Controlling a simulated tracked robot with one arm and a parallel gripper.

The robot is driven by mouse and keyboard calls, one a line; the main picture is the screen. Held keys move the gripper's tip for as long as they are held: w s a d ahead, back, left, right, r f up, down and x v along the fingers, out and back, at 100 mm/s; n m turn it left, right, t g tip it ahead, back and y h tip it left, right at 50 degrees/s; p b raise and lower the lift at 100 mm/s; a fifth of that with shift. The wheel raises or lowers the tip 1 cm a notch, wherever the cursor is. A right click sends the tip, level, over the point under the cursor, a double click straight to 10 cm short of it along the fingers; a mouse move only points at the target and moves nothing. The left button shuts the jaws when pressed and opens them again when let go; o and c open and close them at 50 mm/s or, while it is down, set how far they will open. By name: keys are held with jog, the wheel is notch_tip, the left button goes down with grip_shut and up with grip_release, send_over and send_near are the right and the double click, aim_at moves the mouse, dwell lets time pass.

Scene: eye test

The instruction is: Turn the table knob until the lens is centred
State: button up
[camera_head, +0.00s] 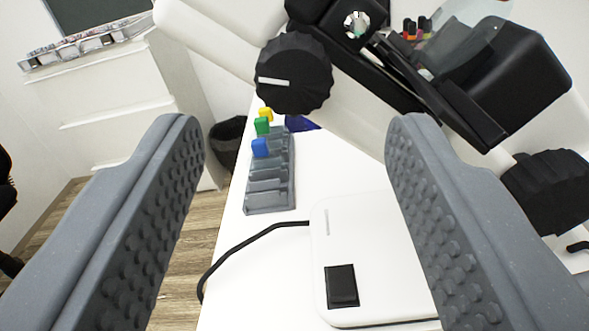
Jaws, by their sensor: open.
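A white and black instrument stands on the white table (270,290) and fills the upper right. A ribbed black knob (292,75) with a white line mark, nearly level, sits on the instrument's white arm at top centre. A second ribbed black knob (548,190) is at the right edge, partly cut off. A small shiny round part (356,24) shows in the black head; I cannot tell if it is the lens or whether it is centred. My gripper (295,140) is open and empty, its grey studded fingers wide apart, touching neither knob in view.
A grey slotted rack (268,200) holds blue, green and yellow pieces. The white base (375,240) has a black switch (341,286) and a black cable (240,250). Left are a dark bin (228,135), white drawers (135,110) and open wooden floor.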

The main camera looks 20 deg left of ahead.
jog(key=b+v, duration=0.8)
jog(key=b, duration=0.7)
jog(key=shift+s, duration=0.1)
dwell(0.5)
jog(key=w+d+r+h, duration=0.1)
jog(key=w+d+r, duration=0.1)
jog(key=d+r, duration=0.55)
jog(key=s+d+r+g+h, duration=0.1)
jog(key=s+d+r, duration=0.2)
jog(key=r, duration=0.4)
jog(key=s+d+r+m+h, duration=0.1)
jog(key=s+d+r+h, duration=0.1)
jog(key=s+r, duration=0.3)
jog(key=s+d+r+g+h, duration=0.1)
jog(key=s+d+r, duration=0.15)
jog(key=r, duration=0.55)
notch_tip(320, 180, up, 14)
jog(key=p, duration=1.4)
jog(key=shift+w, duration=0.2)
